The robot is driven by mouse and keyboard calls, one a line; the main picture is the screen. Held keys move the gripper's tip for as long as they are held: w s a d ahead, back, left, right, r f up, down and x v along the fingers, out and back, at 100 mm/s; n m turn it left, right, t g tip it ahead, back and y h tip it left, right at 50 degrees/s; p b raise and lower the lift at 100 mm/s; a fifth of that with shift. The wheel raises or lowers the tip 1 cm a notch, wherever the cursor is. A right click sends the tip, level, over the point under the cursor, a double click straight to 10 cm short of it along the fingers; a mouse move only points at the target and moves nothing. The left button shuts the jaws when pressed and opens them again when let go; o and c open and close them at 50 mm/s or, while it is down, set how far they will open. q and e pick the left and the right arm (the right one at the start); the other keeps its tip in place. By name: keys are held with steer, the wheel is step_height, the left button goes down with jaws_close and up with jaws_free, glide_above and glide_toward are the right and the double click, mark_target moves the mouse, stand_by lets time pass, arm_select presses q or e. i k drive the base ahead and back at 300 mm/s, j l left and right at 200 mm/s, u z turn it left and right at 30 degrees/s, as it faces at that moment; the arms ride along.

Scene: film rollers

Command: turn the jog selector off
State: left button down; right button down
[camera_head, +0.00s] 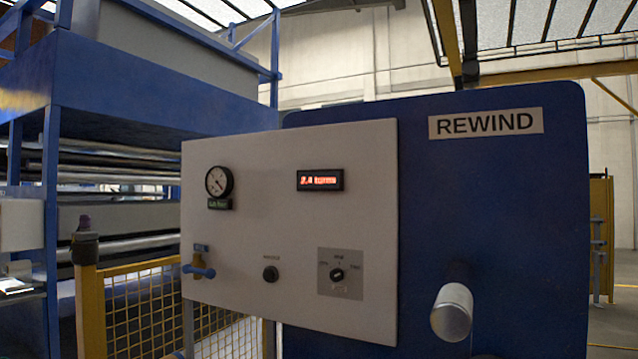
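The jog selector is most likely the small black rotary knob (338,274) on a grey square plate (340,287), low on the right of the white control panel (290,170). Labels surround the knob, but they are too small to read surely. The knob's exact pointing direction is hard to tell; its light mark seems tilted. Neither of my grippers shows in the head view, and nothing touches the knob.
The panel also carries a round gauge (219,181), a lit red display (320,180), a black button (271,274) and a blue-handled valve (199,271). A metal roller end (452,312) juts from the blue REWIND plate (500,200). A yellow mesh fence (150,315) stands at left.

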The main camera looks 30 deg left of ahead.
mark_target(336, 274)
steer(key=k, duration=0.6)
steer(key=k+u, duration=0.2)
steer(key=u, duration=0.25)
steer(key=k+j+u, duration=0.1)
steer(key=k+u, duration=0.15)
steer(key=u, duration=0.15)
steer(key=k+j+u, duration=0.15)
steer(key=u, duration=0.3)
steer(key=i+l+u, duration=0.1)
steer(key=u, duration=0.3)
steer(key=l+u, duration=0.6)
steer(key=u, duration=0.2)
steer(key=k+l, duration=0.1)
steer(key=l, duration=3.25)
steer(key=k+l, duration=0.15)
steer(key=l, duration=1.55)
steer(key=j+z, duration=0.1)
